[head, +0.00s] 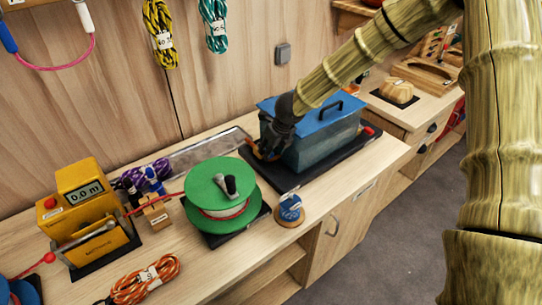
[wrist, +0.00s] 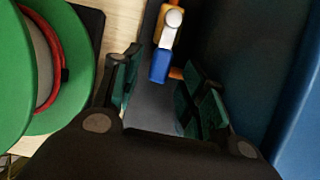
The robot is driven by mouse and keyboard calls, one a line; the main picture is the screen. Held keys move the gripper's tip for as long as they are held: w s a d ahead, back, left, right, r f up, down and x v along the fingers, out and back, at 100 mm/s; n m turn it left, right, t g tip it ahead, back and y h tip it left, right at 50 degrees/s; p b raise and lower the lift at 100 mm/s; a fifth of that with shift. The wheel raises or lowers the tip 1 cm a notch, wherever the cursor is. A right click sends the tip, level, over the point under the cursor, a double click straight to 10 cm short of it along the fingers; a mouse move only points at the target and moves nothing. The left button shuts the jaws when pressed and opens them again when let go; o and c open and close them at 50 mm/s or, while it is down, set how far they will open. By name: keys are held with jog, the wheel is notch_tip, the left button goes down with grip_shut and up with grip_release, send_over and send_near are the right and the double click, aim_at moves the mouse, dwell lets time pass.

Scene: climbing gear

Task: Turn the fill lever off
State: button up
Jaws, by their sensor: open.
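The fill lever (wrist: 166,50) shows in the wrist view as a white arm with a blue end, on a yellow-orange body. Its blue end lies between and just beyond my open fingers, with no visible grip on it. My gripper (wrist: 158,88) is also in the head view (head: 268,149), reaching down at the left end of the clear tank (head: 325,147) with a blue lid (head: 300,116). In the head view my gripper mostly hides the lever; only a bit of orange shows beside the fingers.
A green-flanged reel (head: 205,185) stands left of my gripper and fills the left of the wrist view. A small round blue-faced item (head: 290,210) sits near the bench front. A yellow meter (head: 90,220) and orange rope (head: 147,280) are farther left. The tank wall is close on the right.

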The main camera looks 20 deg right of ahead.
jog(key=shift+w+a+f, duration=0.1)
jog(key=shift+w+f, duration=0.1)
jog(key=shift+f, duration=0.4)
grip_shut()
